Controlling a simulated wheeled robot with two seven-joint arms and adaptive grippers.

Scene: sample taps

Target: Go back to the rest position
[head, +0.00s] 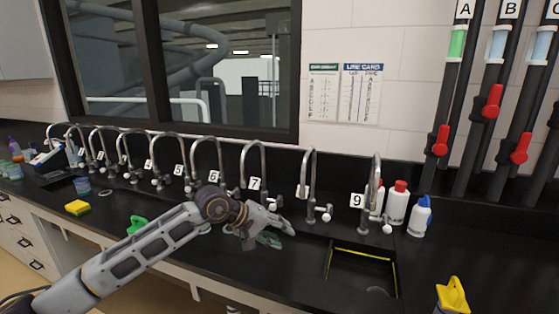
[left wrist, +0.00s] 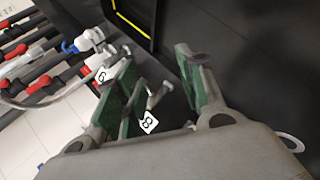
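My left gripper (head: 282,235) reaches in from the lower left over the black counter, in front of the taps numbered 7 (head: 255,165) and 8 (head: 308,175). In the left wrist view its two green-padded fingers (left wrist: 155,55) stand apart with dark counter between them. It is open and holds nothing that I can see. My right gripper is not in view.
A row of curved taps runs along the wall. A sink (head: 362,270) with yellow edging lies right of the gripper. White bottles (head: 396,203) stand beside tap 9 (head: 375,190). A yellow sponge (head: 77,207) lies left.

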